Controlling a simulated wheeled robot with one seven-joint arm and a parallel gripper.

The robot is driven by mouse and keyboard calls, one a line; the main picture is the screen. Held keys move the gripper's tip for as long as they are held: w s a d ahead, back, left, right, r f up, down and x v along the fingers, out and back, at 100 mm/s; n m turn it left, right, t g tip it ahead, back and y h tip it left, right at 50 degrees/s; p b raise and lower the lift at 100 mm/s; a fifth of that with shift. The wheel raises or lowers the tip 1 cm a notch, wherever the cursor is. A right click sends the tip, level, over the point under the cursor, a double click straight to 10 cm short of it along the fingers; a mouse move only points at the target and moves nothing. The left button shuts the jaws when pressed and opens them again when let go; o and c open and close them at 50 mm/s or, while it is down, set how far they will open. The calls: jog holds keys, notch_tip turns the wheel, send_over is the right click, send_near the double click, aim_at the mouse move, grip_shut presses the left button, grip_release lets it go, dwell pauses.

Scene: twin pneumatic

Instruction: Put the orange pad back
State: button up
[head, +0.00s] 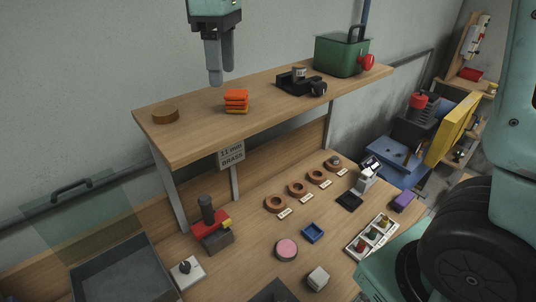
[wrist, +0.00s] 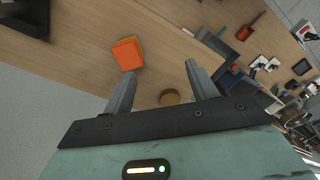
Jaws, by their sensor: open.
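A small stack of orange pads (head: 236,101) lies on the upper wooden shelf, with red-orange and lighter orange layers slightly offset. It also shows in the wrist view (wrist: 127,54), left of centre, beyond the left finger's tip. Which single pad the task means I cannot tell. My gripper (head: 220,76) hangs above the shelf, a little up and left of the stack in the head view. In the wrist view its two fingers (wrist: 160,70) are spread apart with nothing held between them. The gripper is apart from the pads.
A round brown disc (head: 166,116) lies on the shelf's left end. A black fixture (head: 296,84) and a green container (head: 341,56) stand to the right.

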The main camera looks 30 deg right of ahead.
jog(key=s+a+f+m, duration=0.1)
jog(key=s+f, duration=0.7)
jog(key=s, duration=0.3)
jog(key=s+a+f+m, duration=0.2)
jog(key=s+f, duration=0.7)
jog(key=s, duration=0.2)
jog(key=shift+s, duration=0.25)
notch_tip(320, 180, down, 9)
jog(key=b, duration=0.9)
jog(key=shift+d, duration=0.1)
